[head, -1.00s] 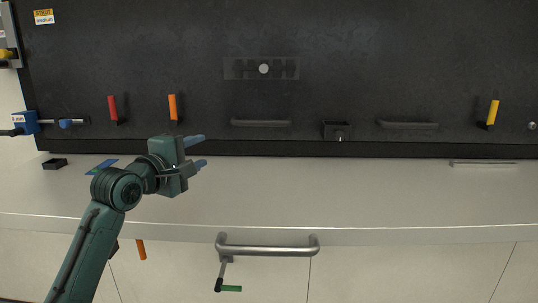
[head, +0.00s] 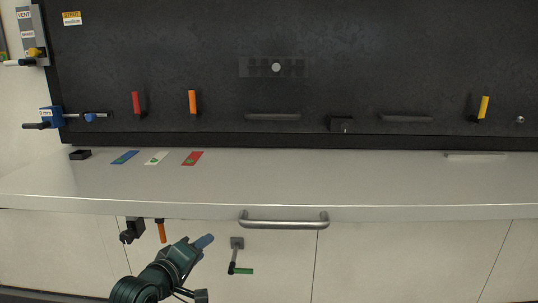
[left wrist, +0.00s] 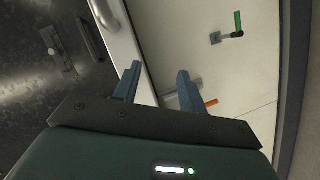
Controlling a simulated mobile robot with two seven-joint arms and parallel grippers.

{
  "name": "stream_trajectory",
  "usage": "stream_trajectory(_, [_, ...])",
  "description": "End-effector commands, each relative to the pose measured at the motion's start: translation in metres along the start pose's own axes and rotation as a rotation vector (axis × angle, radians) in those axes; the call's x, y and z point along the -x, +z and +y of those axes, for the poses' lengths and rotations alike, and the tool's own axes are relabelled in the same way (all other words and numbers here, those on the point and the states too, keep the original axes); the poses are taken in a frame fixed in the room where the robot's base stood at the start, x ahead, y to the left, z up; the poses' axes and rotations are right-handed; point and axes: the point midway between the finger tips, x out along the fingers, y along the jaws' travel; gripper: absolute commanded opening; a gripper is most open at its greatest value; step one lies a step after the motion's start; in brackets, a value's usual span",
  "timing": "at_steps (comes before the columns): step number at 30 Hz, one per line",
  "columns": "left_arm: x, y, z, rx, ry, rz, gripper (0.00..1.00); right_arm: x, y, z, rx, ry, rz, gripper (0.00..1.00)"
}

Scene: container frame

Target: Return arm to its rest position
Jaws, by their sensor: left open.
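My left arm comes in at the bottom of the head view, in front of the white lower cabinet. Its gripper (head: 207,266) is green with blue-grey fingers and sits low, below the counter edge and the metal bar handle. In the left wrist view the left gripper (left wrist: 155,85) shows its two fingers apart with nothing between them. The bar handle (left wrist: 103,14) and the cabinet front lie beyond the fingers, apart from them. My right gripper is in neither view.
The counter (head: 340,180) is mostly clear. It holds a black block (head: 80,154) and blue (head: 125,157), white (head: 156,158) and red (head: 192,158) cards. The bar handle (head: 284,222), a green-handled lever (head: 243,271) and an orange handle (head: 162,232) stick out from the cabinet front.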

Motion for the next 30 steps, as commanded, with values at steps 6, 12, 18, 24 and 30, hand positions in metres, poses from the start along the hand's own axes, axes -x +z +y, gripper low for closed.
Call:
stream_trajectory(6, [0.058, 0.104, -0.127, -0.382, -0.168, -0.084, 0.41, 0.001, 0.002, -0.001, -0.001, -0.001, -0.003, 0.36])
stream_trajectory(12, [0.138, 0.185, -0.203, -0.738, -0.268, -0.215, 0.41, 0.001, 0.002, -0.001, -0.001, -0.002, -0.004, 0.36])
stream_trajectory(18, [0.197, 0.228, -0.235, -0.965, -0.303, -0.321, 0.41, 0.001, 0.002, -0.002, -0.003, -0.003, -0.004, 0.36])
stream_trajectory(24, [0.211, 0.238, -0.241, -1.028, -0.307, -0.348, 0.41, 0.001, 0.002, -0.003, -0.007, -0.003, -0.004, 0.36])
stream_trajectory(30, [0.21, 0.237, -0.241, -1.025, -0.307, -0.348, 0.41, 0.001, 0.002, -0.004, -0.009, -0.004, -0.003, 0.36])
